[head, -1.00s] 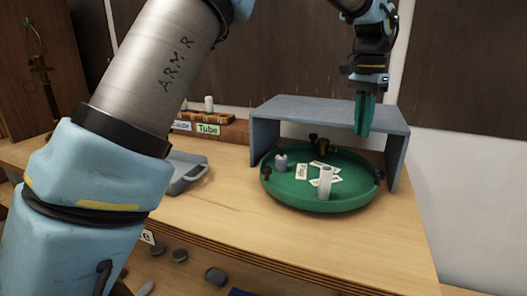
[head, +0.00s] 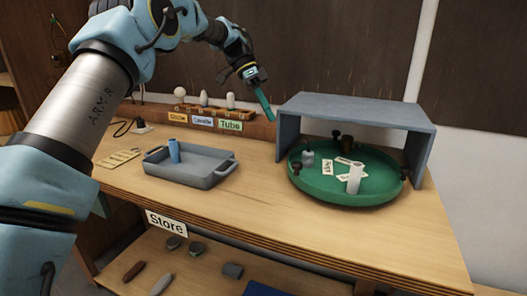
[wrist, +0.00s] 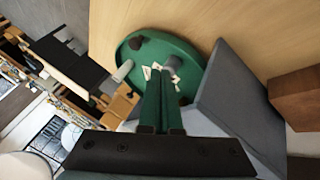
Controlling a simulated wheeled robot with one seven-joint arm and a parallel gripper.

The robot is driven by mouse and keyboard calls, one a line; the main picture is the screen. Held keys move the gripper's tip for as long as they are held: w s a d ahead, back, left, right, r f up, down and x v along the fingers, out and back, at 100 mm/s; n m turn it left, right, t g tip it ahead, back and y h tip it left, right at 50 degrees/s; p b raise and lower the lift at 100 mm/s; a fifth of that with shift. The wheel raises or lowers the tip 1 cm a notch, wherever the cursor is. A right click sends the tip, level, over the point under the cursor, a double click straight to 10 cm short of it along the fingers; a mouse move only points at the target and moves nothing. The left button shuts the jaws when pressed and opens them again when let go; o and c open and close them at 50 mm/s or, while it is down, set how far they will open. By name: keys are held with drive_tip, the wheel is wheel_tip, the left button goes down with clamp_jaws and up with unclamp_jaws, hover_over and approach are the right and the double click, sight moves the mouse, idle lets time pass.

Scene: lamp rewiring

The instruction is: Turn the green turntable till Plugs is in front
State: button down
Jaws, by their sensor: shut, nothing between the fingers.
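The green turntable (head: 325,190) stands on the bench, partly under a grey bridge-like cover (head: 360,110). Its front part sticks out. Pale label cards (head: 350,163) lie in its middle, and their words are too small to read. A white cylinder (head: 354,180) stands at its front right and a grey piece (head: 308,158) at its left. Dark knobs (head: 404,174) sit around the rim. My gripper (head: 267,112) is shut and empty, up in the air left of the cover, apart from the turntable. In the wrist view its green fingers (wrist: 160,95) hide part of the turntable (wrist: 190,50).
A grey tray (head: 195,175) with a blue cylinder (head: 174,151) stands left of the turntable. Behind it a wooden rack (head: 205,112) holds bulbs above labels, one reading Tube (head: 230,125). A lower shelf marked Store (head: 166,222) holds small parts. The bench front between tray and turntable is clear.

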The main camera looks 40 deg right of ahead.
drive_tip(key=s+f+p, duration=0.3)
drive_tip(key=s+f, duration=0.5)
drive_tip(key=shift+s+d+f+p, duration=0.15)
drive_tip(key=shift+s+f+p, duration=0.2)
drive_tip(key=shift+s+p, duration=0.05)
drive_tip(key=shift+s, duration=0.15)
